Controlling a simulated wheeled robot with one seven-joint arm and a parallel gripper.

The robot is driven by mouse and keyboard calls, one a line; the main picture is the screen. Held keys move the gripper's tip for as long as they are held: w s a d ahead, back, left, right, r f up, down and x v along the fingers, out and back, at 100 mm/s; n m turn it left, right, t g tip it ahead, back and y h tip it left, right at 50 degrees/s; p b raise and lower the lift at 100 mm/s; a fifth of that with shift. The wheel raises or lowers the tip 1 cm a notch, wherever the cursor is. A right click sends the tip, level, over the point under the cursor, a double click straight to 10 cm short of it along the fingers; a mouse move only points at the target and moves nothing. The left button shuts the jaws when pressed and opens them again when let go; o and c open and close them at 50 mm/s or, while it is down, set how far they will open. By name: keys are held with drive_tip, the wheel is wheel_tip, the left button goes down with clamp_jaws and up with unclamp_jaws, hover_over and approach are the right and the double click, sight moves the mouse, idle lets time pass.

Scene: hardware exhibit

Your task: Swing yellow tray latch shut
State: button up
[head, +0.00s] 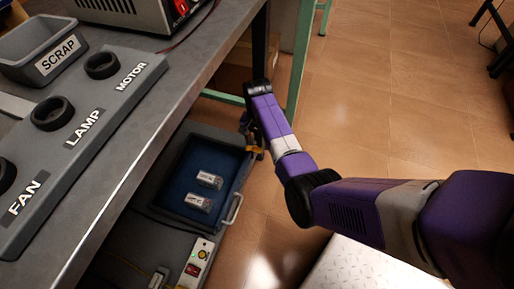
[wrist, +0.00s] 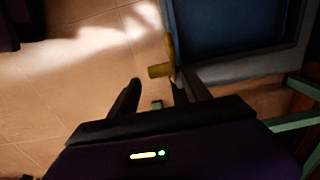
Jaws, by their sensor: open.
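The yellow latch (wrist: 160,71) is at the tray's corner, with one arm along the tray edge and a short stub pointing left. In the head view the latch (head: 254,150) is small and partly hidden by my arm. My gripper (wrist: 158,90) is open and empty. Its right finger is close to the latch and tray corner; I cannot tell whether they touch.
The workbench (head: 150,130) with FAN, LAMP and MOTOR holders and a SCRAP bin (head: 45,55) overhangs the tray's left. A green table leg (head: 297,65) stands behind my gripper. A panel with a red switch (head: 193,270) is in front.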

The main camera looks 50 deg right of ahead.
sight(257, 149)
drive_tip(key=shift+f+b, duration=0.5)
drive_tip(key=shift+f, duration=0.85)
clamp_jaws()
drive_tip(key=shift+s, duration=0.15)
